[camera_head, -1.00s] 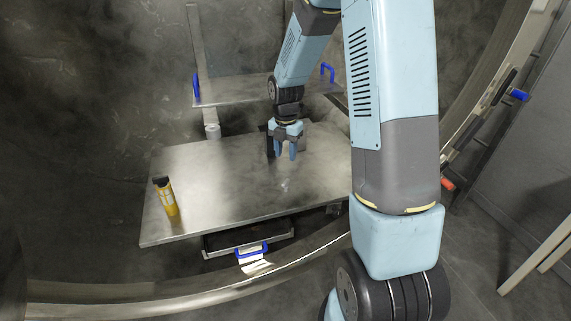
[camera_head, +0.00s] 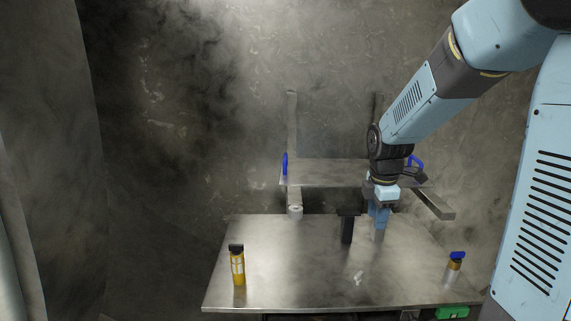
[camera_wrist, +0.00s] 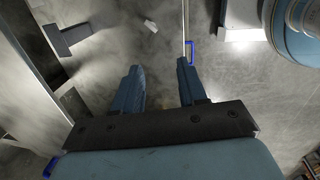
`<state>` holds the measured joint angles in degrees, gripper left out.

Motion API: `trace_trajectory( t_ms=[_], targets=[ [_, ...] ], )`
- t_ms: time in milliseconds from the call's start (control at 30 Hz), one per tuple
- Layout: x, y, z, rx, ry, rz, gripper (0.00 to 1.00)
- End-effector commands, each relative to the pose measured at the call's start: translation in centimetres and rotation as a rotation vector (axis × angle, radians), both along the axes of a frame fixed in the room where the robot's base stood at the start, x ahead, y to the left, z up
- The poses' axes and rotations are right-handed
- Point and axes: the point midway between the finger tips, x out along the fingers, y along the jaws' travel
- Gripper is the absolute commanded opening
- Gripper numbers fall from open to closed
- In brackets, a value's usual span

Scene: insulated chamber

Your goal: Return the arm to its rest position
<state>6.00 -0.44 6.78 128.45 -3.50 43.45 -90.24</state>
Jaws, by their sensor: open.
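My arm reaches in from the upper right of the head view. My gripper (camera_head: 379,218) points down over the back right part of the metal table (camera_head: 290,265). In the wrist view its two blue fingers (camera_wrist: 160,72) stand apart with nothing between them. The block also shows at the upper left of the wrist view (camera_wrist: 70,36). How high the fingertips are above the table is hard to tell.
A yellow bottle with a black cap (camera_head: 238,266) stands at the table's left. A blue-capped bottle (camera_head: 455,267) stands at its right. A raised metal shelf (camera_head: 325,172) with blue handles (camera_head: 285,163) is behind the gripper. Haze hangs in the chamber.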

Motion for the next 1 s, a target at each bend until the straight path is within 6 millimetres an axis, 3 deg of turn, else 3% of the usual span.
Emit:
trace_trajectory(
  t_ms=[200, 500, 733, 1000],
  targets=[
    [-4.3, 0.1, 4.4, 0.057, -0.091, -0.331, 0.41],
    [-10.4, 0.2, 8.6, 0.187, -0.198, -0.780, 0.41],
    [-15.3, 0.2, 10.8, 0.326, -0.261, -1.118, 0.41],
    [-20.0, 0.2, 11.8, 0.490, -0.293, -1.442, 0.41]
  ],
)
